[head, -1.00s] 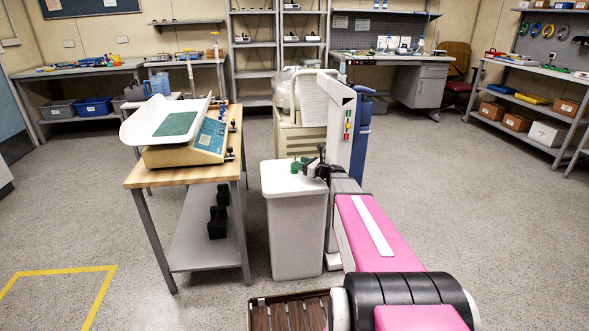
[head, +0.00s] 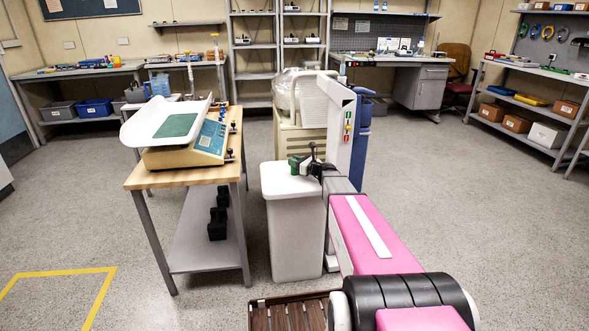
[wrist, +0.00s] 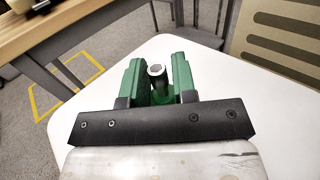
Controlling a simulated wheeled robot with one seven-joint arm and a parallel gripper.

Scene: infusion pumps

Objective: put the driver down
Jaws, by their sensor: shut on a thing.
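My gripper (head: 297,166) is low over the white top of a bin-like stand (head: 296,238). The rest of the driver is hidden by the fingers and the dark gripper plate. The white top (wrist: 255,128) spreads under and around the fingers. I cannot tell whether the driver touches it. In the head view the driver is too small to make out.
A wooden-topped table (head: 160,180) with a baby scale (head: 188,140) stands just left of the white stand. A tall white and blue unit (head: 350,130) and a beige cabinet (head: 290,135) are behind it. The floor to the right is clear.

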